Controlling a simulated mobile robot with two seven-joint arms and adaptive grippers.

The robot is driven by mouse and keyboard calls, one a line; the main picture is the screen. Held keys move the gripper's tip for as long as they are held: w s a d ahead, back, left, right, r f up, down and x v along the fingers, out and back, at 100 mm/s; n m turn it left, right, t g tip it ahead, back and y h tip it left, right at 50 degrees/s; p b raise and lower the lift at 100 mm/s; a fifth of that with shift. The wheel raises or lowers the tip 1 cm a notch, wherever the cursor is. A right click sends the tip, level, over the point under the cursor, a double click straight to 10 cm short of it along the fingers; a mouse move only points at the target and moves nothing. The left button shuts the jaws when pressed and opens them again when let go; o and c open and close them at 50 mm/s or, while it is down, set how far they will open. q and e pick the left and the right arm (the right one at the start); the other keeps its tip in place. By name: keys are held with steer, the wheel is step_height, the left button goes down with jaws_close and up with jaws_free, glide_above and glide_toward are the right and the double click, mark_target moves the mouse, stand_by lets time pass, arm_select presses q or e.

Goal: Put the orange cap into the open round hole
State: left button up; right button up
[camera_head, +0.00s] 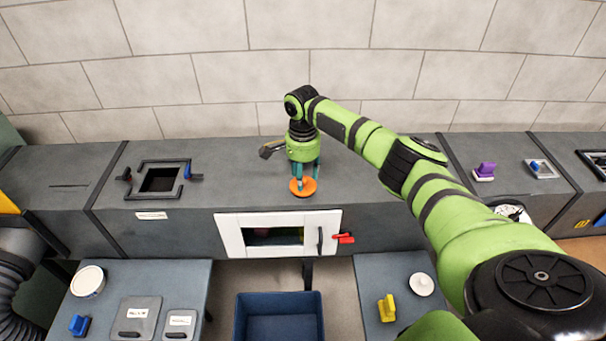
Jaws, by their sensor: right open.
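The orange cap (304,193) is a round disc with a small raised middle. It is on the top of the grey duct, near its front edge and above the white-framed window. My right gripper (305,177) points down directly over the cap, its teal fingers open around the cap's middle. I cannot tell whether the fingers touch it. No open round hole shows clearly; whether one is under the cap is hidden. My left gripper is not in view.
A square opening (160,179) with clamps is in the duct top at left. A purple-handled part (485,171) stands at right. Below are a blue bin (279,299), a left table (184,278) with a white lid (88,281), and a yellow part (387,308).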

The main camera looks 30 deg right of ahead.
step_height(320, 180, up, 12)
steer(key=s+a+f+n+t+y, duration=0.1)
steer(key=s+a+f+n, duration=0.5)
steer(key=a+f, duration=0.35)
steer(key=s+a+f+n, duration=0.6)
steer(key=a+f, duration=0.2)
steer(key=f, duration=0.2)
steer(key=s+a+f+n+t, duration=0.1)
steer(key=s+a+f+n, duration=0.15)
steer(key=s, duration=0.65)
steer(key=s+d+r+n+t, duration=0.2)
steer(key=s+d+r+n, duration=0.15)
steer(key=s, duration=0.75)
step_height(320, 180, down, 27)
steer(key=g+b, duration=0.2)
steer(key=b, duration=0.3)
steer(key=s+d+f+b, duration=0.1)
steer(key=s+f+b, duration=0.1)
steer(key=s+f, duration=0.6)
steer(key=s+d+f+g+h+b, duration=0.1)
steer(key=s+d+f+b, duration=0.1)
steer(key=s+f, duration=0.7)
step_height(320, 180, down, 4)
steer(key=shift+d+r+b, duration=0.2)
steer(key=shift+b, duration=0.35)
steer(key=shift+s, duration=0.1)
steer(key=shift+c, duration=1.2)
steer(key=shift+a, duration=0.1)
